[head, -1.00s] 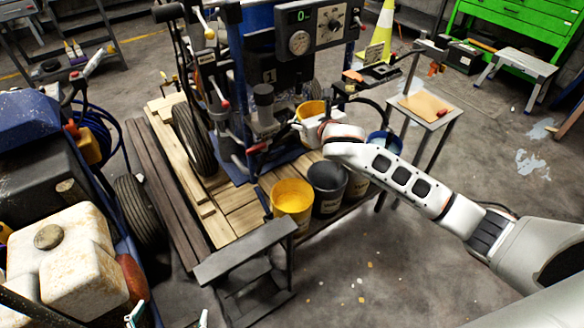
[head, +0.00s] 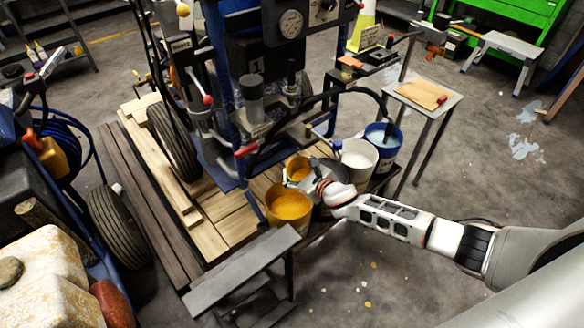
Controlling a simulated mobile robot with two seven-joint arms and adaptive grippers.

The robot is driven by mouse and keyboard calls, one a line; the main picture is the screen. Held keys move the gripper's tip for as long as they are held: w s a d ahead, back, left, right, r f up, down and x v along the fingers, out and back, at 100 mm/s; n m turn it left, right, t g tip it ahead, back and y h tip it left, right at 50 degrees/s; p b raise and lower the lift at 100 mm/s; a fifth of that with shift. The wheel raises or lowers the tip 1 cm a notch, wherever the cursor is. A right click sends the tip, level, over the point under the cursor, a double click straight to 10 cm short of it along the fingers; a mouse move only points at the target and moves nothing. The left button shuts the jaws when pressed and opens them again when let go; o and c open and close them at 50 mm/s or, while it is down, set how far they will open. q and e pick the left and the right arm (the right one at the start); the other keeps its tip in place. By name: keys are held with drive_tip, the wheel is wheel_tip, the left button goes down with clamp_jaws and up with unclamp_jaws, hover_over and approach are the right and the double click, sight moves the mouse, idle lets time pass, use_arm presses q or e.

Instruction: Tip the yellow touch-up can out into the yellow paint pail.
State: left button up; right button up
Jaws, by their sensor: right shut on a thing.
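The yellow touch-up can (head: 298,171) is a small can with yellow-orange paint showing at its open top. My right gripper (head: 311,178) is shut on it from the right side and holds it just behind the yellow paint pail (head: 289,211). The pail stands on the wooden deck, open at the top, with orange-yellow paint inside. In the picture the can's lower edge meets the pail's far rim; I cannot tell whether they touch. The can looks close to upright, and no paint is seen flowing. My left gripper is out of view.
A white paint pail (head: 356,158) and a blue pail (head: 383,144) stand to the right. The dark pail is mostly hidden behind my right gripper. The striper machine (head: 255,100) rises close behind the can. A dark step (head: 240,270) stands in front.

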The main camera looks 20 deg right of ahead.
drive_tip(key=shift+f+n+h+b, duration=0.4)
drive_tip(key=shift+n, duration=0.1)
drive_tip(key=shift+s+d+f+n+t+h+b, duration=0.15)
drive_tip(key=shift+f+n+t+h+b, duration=0.15)
drive_tip(key=shift+n+b, duration=0.3)
drive_tip(key=shift+d+f+n+t+h+b, duration=0.2)
drive_tip(key=shift+f+n+t+b, duration=0.1)
drive_tip(key=shift+n+b, duration=0.3)
drive_tip(key=shift+f+n+t+h+b, duration=0.2)
drive_tip(key=shift+n+t+h+b, duration=0.2)
drive_tip(key=shift+n+b, duration=0.6)
drive_tip(key=shift+r+n+b, duration=0.2)
drive_tip(key=shift+n+b, duration=0.2)
drive_tip(key=shift+b, duration=0.1)
drive_tip(key=shift+w+a+r+t+h, duration=0.1)
drive_tip(key=shift+w+r+t+h, duration=0.1)
drive_tip(key=shift+r+t+h, duration=0.15)
drive_tip(key=shift+w+r, duration=0.1)
drive_tip(key=shift+r, duration=0.45)
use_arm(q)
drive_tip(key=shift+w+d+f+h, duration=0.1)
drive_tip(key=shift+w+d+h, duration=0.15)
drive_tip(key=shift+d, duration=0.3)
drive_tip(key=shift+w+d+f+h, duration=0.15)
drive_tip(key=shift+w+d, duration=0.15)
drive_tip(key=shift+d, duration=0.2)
use_arm(e)
drive_tip(key=shift+f, duration=0.1)
